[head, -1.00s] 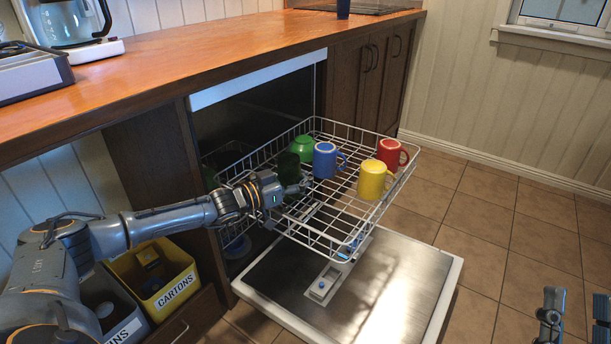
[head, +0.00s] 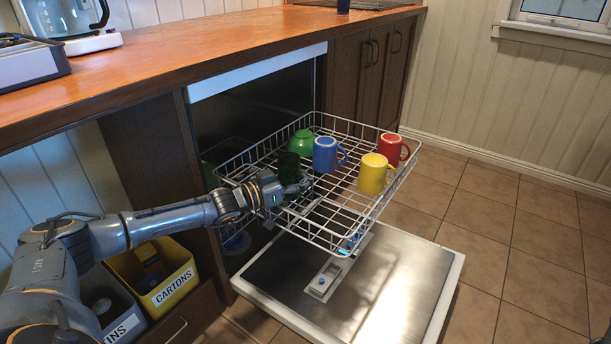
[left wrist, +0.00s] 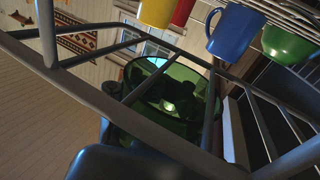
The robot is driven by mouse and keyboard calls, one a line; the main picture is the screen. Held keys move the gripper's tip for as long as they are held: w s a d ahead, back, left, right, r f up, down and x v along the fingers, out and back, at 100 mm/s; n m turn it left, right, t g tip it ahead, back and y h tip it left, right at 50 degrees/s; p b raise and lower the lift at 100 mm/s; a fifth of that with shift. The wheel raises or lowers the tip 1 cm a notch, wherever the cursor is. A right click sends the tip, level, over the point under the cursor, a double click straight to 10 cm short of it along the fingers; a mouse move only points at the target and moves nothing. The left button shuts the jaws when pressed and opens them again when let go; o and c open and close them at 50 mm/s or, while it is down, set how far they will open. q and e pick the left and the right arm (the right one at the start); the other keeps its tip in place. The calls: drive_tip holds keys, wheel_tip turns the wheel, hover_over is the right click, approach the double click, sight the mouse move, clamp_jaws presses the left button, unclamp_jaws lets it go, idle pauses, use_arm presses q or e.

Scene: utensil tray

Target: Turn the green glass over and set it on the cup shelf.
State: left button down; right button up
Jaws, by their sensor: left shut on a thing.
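The green glass (head: 289,165) is dark and see-through. In the head view it stands over the near left part of the wire rack (head: 335,240), left of the blue mug. My left gripper (head: 296,187) is shut on it, at the rack's near left side. In the left wrist view the glass (left wrist: 187,92) shows behind rack wires, with an open rim visible. Whether it touches the rack, and which way its mouth faces, I cannot tell. My right gripper is not clearly in view.
The rack holds a green bowl (head: 302,143), a blue mug (head: 325,155), a yellow mug (head: 373,175) and a red mug (head: 391,149). The open dishwasher door (head: 395,285) lies below. A yellow cartons bin (head: 165,287) stands left. The rack's near middle is bare.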

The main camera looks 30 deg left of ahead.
idle(0.6)
use_arm(q)
drive_tip(key=c, duration=0.6)
unclamp_jaws()
drive_tip(key=shift+o, duration=0.2)
drive_tip(key=shift+f, duration=0.1)
drive_tip(key=shift+s+a+f, duration=0.1)
drive_tip(key=shift+s+a, duration=0.1)
drive_tip(key=shift+s, duration=0.2)
drive_tip(key=v, duration=1.1)
